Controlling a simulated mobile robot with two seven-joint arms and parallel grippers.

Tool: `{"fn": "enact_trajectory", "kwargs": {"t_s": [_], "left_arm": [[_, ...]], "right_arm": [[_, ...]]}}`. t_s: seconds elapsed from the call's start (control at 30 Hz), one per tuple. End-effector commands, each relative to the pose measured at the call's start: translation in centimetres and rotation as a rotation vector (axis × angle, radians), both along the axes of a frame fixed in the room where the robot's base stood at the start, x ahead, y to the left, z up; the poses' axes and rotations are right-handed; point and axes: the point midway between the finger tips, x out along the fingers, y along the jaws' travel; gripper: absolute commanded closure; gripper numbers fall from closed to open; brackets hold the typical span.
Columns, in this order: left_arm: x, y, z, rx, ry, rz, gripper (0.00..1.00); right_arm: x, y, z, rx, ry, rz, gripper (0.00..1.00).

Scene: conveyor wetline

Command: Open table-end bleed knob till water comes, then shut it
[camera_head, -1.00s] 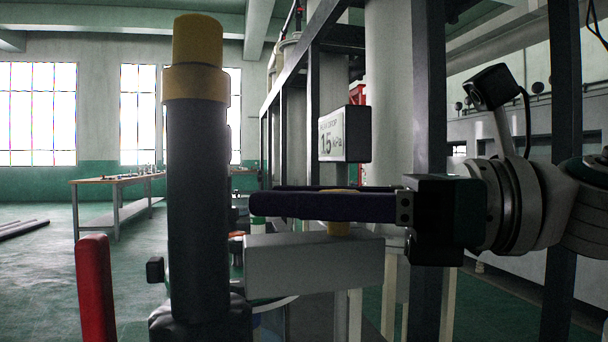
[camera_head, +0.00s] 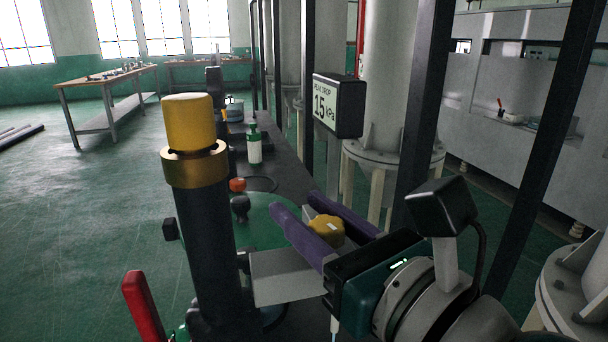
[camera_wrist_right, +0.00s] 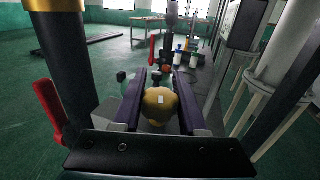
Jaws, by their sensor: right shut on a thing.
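The yellow bleed knob (camera_head: 327,229) sits on a grey block (camera_head: 285,275) at the table end. My right gripper (camera_head: 308,222) is shut on the knob, with one purple finger on each side of it. In the right wrist view the knob (camera_wrist_right: 159,105) shows between the fingers, with a pale mark on its top. A thin pale streak (camera_head: 333,325) shows below the gripper at the bottom of the head view; I cannot tell for sure that it is water. My left gripper is not in view.
A dark post with a yellow cap (camera_head: 189,122) stands close on the left, with a red lever (camera_head: 143,310) beside it. A display (camera_head: 339,105) reads 15 kPa. Bottles (camera_head: 254,144) stand on the dark table behind. Upright frame posts (camera_head: 424,110) rise on the right.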

Motion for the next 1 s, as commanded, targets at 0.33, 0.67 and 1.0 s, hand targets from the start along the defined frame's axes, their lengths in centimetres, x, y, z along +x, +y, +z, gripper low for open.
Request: {"fn": "enact_trajectory", "kwargs": {"t_s": [0.33,0.67,1.0], "left_arm": [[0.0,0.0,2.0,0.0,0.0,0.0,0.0],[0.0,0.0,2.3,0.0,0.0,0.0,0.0],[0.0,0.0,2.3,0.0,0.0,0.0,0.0]], "right_arm": [[0.3,-0.5,0.1,0.001,0.002,-0.225,1.0],[0.4,-0.8,-0.1,-0.001,0.001,-0.311,1.0],[0.4,-0.9,-0.1,-0.001,0.001,-0.319,1.0]]}}
